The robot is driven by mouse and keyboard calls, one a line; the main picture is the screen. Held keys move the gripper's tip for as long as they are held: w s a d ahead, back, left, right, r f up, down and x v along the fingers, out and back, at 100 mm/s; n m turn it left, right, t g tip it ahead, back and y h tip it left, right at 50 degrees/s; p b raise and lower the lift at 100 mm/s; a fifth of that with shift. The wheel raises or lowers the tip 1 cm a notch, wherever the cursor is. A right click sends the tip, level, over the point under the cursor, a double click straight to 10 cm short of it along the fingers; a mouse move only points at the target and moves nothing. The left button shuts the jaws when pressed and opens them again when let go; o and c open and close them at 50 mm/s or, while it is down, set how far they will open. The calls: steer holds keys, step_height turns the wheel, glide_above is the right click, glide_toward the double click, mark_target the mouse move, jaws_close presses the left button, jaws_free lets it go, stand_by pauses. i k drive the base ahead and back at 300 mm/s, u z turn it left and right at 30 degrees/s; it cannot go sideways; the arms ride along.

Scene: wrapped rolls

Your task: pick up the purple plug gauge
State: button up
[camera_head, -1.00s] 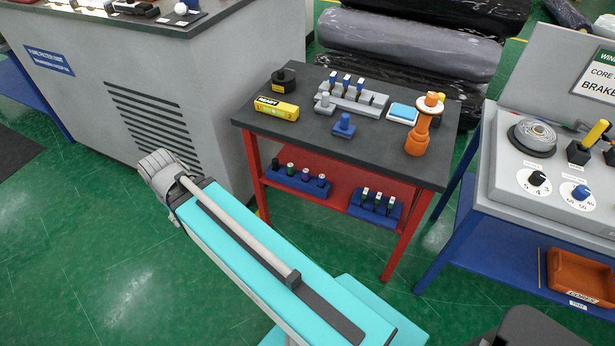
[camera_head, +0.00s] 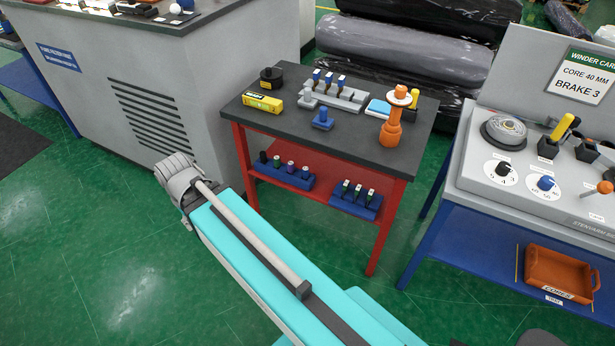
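On the red lower shelf of the dark-topped bench, a blue rack (camera_head: 284,178) holds several small plug gauges in a row. One near the right of that row looks purple (camera_head: 291,167); it is small, so its colour is hard to be sure of. A second blue rack (camera_head: 355,203) to the right holds several gauges with green and dark parts and pale tops. My teal arm link crosses the lower middle of the view, in front of the bench. My gripper is not visible.
A grey cabinet (camera_head: 190,80) stands left, a control console (camera_head: 500,205) right. Green floor is open in front.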

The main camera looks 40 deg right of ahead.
mark_target(290, 164)
steer(key=k, duration=1.35)
steer(key=z, duration=1.2)
steer(key=i, duration=1.05)
steer(key=u, duration=0.05)
